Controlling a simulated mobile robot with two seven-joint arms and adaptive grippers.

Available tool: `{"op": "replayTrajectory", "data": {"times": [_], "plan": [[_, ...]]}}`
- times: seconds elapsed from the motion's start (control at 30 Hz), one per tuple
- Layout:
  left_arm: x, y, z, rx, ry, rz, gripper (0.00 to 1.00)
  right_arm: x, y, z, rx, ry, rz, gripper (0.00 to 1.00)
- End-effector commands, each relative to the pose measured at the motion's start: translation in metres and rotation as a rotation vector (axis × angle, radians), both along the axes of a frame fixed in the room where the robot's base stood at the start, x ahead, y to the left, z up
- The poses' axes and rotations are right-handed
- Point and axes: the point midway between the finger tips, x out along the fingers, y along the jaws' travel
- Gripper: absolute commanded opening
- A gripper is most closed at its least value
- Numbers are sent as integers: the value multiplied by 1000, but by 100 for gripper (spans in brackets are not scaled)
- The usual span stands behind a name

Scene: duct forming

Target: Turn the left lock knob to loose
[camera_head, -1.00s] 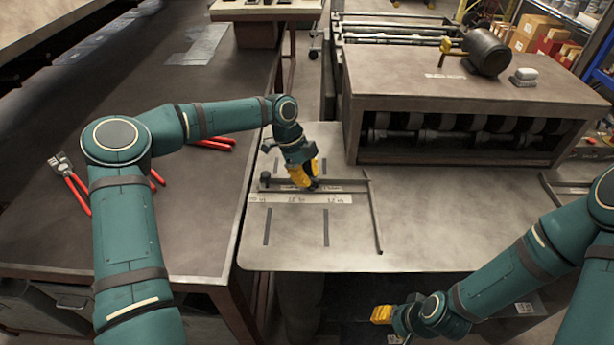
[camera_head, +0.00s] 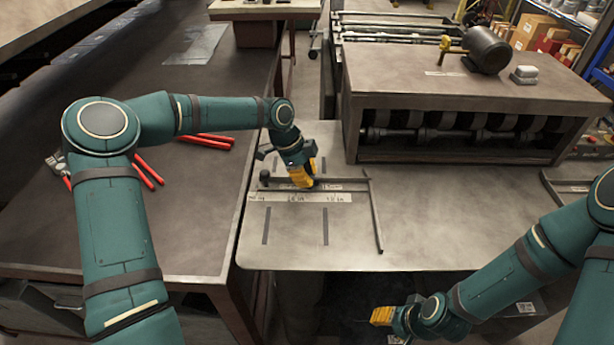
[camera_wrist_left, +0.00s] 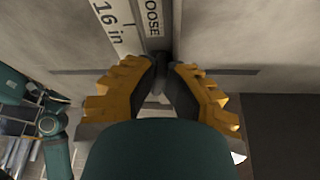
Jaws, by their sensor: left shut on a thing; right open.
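My left gripper (camera_head: 309,186) is at the guide rail (camera_head: 345,185) on the left part of the metal table. In the left wrist view its yellow-backed fingers (camera_wrist_left: 161,70) are shut on a dark knob (camera_wrist_left: 160,82), mostly hidden between the dark fingertips. A label reading "LOOSE" (camera_wrist_left: 153,18) lies just beyond the fingertips, beside a scale strip (camera_wrist_left: 112,25) marked "16 in". Another small black knob (camera_head: 265,175) stands at the rail's left end, apart from the fingers. My right gripper (camera_head: 381,316) is open and empty, low in front of the table.
The steel table (camera_head: 440,225) is largely clear to the right. A roller housing (camera_head: 470,95) with a motor (camera_head: 488,50) stands behind it. A dark workbench (camera_head: 195,235) on the left holds red-handled tools (camera_head: 148,172). A second rail (camera_head: 565,187) is at the right.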

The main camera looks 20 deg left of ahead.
Motion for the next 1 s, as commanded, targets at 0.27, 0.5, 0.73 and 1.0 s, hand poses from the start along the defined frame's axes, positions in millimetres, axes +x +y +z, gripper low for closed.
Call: {"op": "replayTrajectory", "data": {"times": [0.27,0.5,0.73,1.0], "plan": [[-6,2,-6,7,16,162,0,-2,0,-8,0,4,4,47],[-7,2,-7,7,17,236,0,-2,0,-10,1,4,4,47],[-8,2,-6,7,17,252,0,-2,0,-10,1,4,4,47],[-8,3,-7,8,18,251,20,-2,0,-10,1,4,4,47]]}}
